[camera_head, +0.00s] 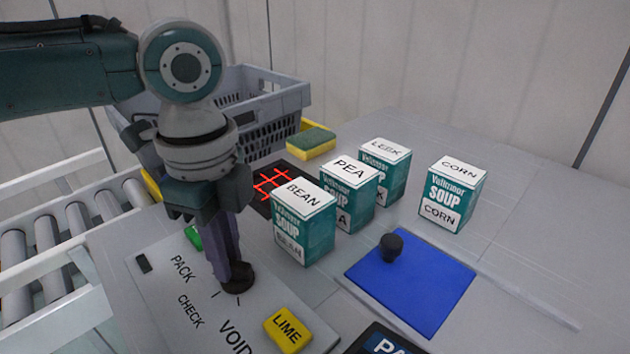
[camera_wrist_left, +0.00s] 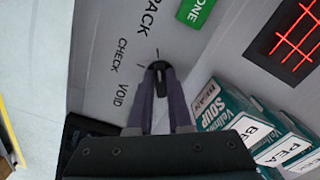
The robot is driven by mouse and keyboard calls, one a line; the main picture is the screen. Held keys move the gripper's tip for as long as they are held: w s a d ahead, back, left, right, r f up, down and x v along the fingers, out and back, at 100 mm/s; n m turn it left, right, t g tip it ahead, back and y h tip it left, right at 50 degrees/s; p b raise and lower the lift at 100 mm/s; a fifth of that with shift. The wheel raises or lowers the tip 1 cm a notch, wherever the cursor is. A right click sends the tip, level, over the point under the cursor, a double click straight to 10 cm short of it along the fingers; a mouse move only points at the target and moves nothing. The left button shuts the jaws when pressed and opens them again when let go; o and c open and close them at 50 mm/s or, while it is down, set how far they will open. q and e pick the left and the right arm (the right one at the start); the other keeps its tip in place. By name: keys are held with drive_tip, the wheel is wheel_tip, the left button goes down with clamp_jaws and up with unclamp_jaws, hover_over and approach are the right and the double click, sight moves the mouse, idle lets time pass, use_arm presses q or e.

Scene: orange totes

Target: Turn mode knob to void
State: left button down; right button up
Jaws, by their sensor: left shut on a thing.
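The dark mode knob (camera_head: 238,282) sits on the grey control panel (camera_head: 165,325), beside the printed words PACK, CHECK and VOID. My left gripper (camera_head: 234,268) comes down from above, and its purple fingers are shut on the knob. In the left wrist view the mode knob (camera_wrist_left: 160,84) shows between the fingertips of my left gripper (camera_wrist_left: 159,72). Short tick lines show on the panel around it. The fingers hide much of the knob, and I cannot tell which word it points to. My right gripper is not in view.
Soup boxes, BEAN (camera_head: 305,225), PEA (camera_head: 350,190), LEEK (camera_head: 385,165) and CORN (camera_head: 456,195), stand right of the gripper. A yellow LIME block (camera_head: 287,330), green button (camera_head: 194,237), red-lined scanner (camera_head: 268,184), blue mat (camera_head: 430,290) and grey crate (camera_head: 285,100) are nearby.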

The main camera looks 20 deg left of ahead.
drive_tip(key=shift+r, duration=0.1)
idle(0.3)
